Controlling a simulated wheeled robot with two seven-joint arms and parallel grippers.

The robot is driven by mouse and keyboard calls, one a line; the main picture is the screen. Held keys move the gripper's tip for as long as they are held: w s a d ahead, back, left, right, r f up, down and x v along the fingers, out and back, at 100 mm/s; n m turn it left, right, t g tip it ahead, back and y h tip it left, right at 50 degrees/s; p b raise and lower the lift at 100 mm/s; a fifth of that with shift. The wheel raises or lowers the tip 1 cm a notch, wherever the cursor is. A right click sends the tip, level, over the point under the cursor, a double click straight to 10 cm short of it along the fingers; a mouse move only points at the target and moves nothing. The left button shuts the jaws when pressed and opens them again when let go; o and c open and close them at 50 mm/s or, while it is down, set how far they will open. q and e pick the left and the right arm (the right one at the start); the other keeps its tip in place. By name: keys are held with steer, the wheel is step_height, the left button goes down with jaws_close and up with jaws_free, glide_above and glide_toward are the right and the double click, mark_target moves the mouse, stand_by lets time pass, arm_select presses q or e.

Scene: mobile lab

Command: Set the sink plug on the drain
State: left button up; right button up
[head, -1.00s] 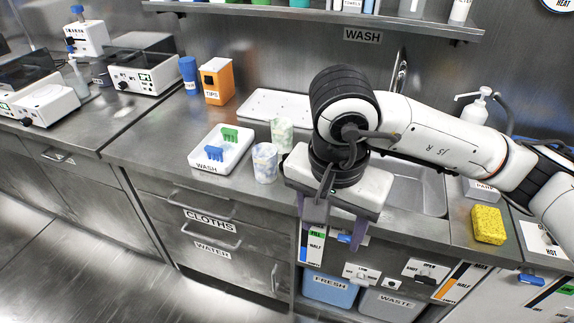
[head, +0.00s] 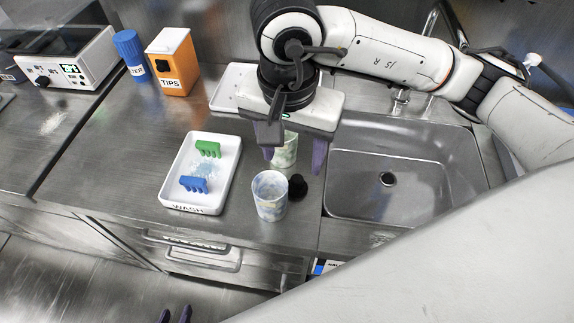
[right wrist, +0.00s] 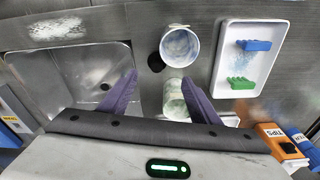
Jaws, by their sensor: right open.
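The black sink plug (head: 297,187) sits on the counter between a marbled cup and the sink's left edge. It also shows in the right wrist view (right wrist: 156,62), beside the cup. The dark drain (head: 387,180) is in the floor of the steel sink (head: 350,160) and is uncovered; the right wrist view shows it too (right wrist: 104,86). My right gripper (head: 294,165) is open and empty above the counter, just behind the plug, its fingers pointing down.
The marbled cup (head: 270,197) stands close to the plug. A greenish cup (head: 285,150) stands behind, partly hidden by my right gripper. A white tray (head: 167,183) holds green and blue racks. A faucet (head: 400,97) rises behind the sink. The sink basin is empty.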

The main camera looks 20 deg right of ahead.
mark_target(297, 178)
steer(key=f, duration=0.4)
steer(key=shift+s+d, duration=0.15)
steer(key=shift+d, duration=0.1)
steer(key=f, duration=0.3)
steer(key=d+f+p, duration=0.1)
steer(key=f, duration=0.1)
steer(key=shift+w, duration=0.3)
steer(key=shift+c, duration=0.3)
steer(key=c, duration=1.2)
steer(key=shift+o, duration=0.2)
